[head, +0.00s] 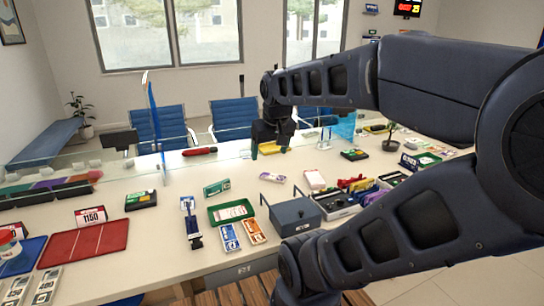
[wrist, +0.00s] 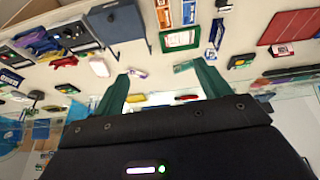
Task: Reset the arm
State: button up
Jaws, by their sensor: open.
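My gripper (wrist: 160,95) shows in the wrist view with its two green fingers spread wide and nothing between them but the far counter scene. In the head view my gripper (head: 272,137) hangs above the far side of the counter, near the glass screen. My arm reaches in from the right and bends back toward it. The gripper holds nothing.
A grey box (head: 295,217), a green tray (head: 231,213) and an organizer (head: 335,205) stand on the counter. A red mat (head: 84,245) lies left. A glass screen (head: 120,172) runs along the back. Bare counter shows left of centre.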

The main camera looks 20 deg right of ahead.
jog(key=shift+s+a+f, duration=0.1)
jog(key=shift+s+f, duration=0.15)
jog(key=shift+s, duration=0.4)
jog(key=shift+s+a+f, duration=0.1)
jog(key=shift+s+f, duration=0.15)
jog(key=shift+s, duration=0.35)
